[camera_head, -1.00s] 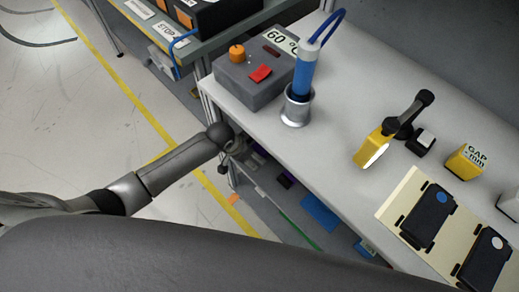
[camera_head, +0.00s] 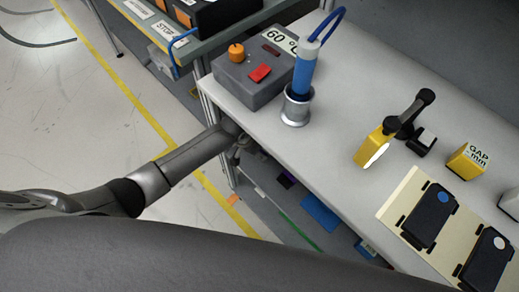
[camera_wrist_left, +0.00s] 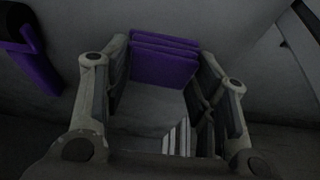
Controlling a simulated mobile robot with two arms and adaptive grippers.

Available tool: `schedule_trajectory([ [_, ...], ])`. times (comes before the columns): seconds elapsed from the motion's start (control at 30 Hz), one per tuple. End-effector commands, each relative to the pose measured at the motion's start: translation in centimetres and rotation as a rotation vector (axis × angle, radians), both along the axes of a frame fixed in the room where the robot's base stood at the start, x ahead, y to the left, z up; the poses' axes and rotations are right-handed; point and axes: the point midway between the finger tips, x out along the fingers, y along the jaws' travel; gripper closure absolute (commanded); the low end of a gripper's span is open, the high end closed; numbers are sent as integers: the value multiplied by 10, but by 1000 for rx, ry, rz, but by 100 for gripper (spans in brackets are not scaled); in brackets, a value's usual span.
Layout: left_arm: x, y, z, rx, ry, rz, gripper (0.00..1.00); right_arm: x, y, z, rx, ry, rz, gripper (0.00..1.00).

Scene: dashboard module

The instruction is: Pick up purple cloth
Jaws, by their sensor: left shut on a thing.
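The purple cloth (camera_wrist_left: 165,60) is a folded stack with several layers, seen in the left wrist view. It lies between the fingers of my left gripper (camera_wrist_left: 165,88), toward their tips. The fingers are shut on it, one on each side. A grey block-like surface shows between the fingers in front of the cloth; I cannot tell what it is. In the head view my left arm reaches under the table edge, and the gripper (camera_head: 236,152) is mostly hidden there. The held cloth cannot be made out in that view. My right gripper is not in view.
A dark item with a purple side (camera_wrist_left: 36,62) lies left of the gripper. The lower shelf holds a purple piece (camera_head: 286,179) and a blue sheet (camera_head: 320,214). The white tabletop (camera_head: 340,120) above carries a grey control box (camera_head: 250,78) and a metal cup (camera_head: 296,108).

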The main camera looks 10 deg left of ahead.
Motion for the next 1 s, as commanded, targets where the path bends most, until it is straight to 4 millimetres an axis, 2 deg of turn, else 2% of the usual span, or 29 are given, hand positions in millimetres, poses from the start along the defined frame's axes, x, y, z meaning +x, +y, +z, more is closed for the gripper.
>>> schedule_trajectory([
  [0.27,0,0,2,-1,-1,0,67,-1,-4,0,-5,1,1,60],
  [0.47,1,0,17,-2,-3,0,67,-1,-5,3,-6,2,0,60],
  [0.67,-35,24,14,3,4,-1,67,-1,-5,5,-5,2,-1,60],
  [1.0,-108,72,14,3,3,-1,67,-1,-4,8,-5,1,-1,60],
])
